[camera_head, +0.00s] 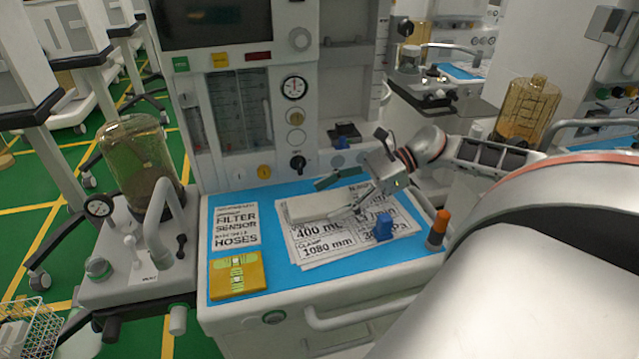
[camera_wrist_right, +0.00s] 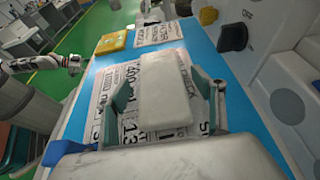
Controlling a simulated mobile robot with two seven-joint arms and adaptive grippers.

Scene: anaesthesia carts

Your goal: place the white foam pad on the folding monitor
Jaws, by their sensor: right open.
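The white foam pad (camera_head: 308,208) is a pale flat slab above the printed sheets on the blue worktop. It also shows in the right wrist view (camera_wrist_right: 158,72), large and in the middle. My right gripper (camera_head: 346,194) is over the worktop, its teal-lined fingers (camera_wrist_right: 162,90) apart, one on each side of the pad. I cannot tell if they touch it. A dark screen (camera_head: 212,22) sits at the top of the cart; I cannot tell if it is the folding monitor. A metal arm end at the left of the right wrist view may be my left gripper, too unclear to read.
A yellow pad (camera_head: 238,275) and a label sheet (camera_head: 235,228) lie to the left. A blue block (camera_head: 384,228) and an orange-capped cylinder (camera_head: 438,230) stand near the right front. A glass canister (camera_head: 140,165) is left of the worktop. A dial panel rises behind.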

